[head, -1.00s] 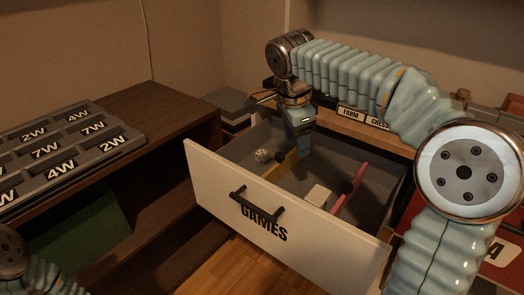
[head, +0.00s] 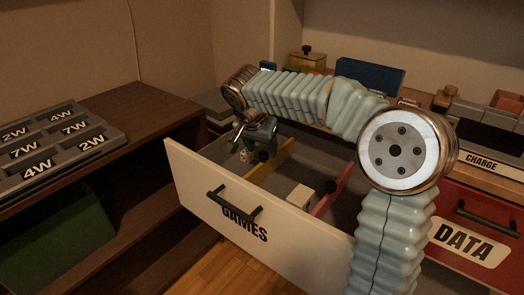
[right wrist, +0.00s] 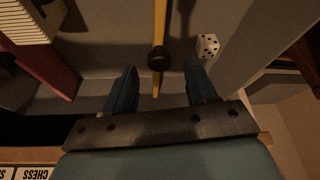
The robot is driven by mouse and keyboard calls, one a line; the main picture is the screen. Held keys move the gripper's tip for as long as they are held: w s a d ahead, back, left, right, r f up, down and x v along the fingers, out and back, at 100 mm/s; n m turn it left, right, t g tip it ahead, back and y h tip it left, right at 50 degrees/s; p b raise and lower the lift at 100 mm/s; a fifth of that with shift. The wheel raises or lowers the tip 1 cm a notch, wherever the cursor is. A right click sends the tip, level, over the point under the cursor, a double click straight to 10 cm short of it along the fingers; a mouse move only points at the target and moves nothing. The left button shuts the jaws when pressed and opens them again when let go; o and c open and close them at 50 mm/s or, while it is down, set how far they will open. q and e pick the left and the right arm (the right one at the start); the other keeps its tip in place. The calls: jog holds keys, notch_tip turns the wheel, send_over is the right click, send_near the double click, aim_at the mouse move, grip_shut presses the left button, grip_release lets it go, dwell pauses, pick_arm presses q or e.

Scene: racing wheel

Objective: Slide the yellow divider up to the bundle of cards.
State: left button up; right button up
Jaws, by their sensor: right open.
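The yellow divider (head: 270,164) stands across the inside of the open GAMES drawer (head: 222,190). In the right wrist view the yellow divider (right wrist: 160,22) has a round black knob (right wrist: 160,58). The off-white bundle of cards (head: 300,195) lies to its right in the head view, apart from it, beside a red divider (head: 332,190). The cards (right wrist: 25,20) also show at the wrist view's upper left. My right gripper (right wrist: 162,75) is open and empty, its fingers on either side of the divider's line near the knob. My left gripper is out of view.
A white die (right wrist: 207,45) lies in the drawer on the divider's far side from the cards. A dark cabinet with a label board (head: 50,145) stands at left. The red DATA drawer (head: 465,240) is at right. Drawer floor between divider and cards looks clear.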

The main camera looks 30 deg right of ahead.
jog(key=shift+x, duration=0.8)
grip_shut()
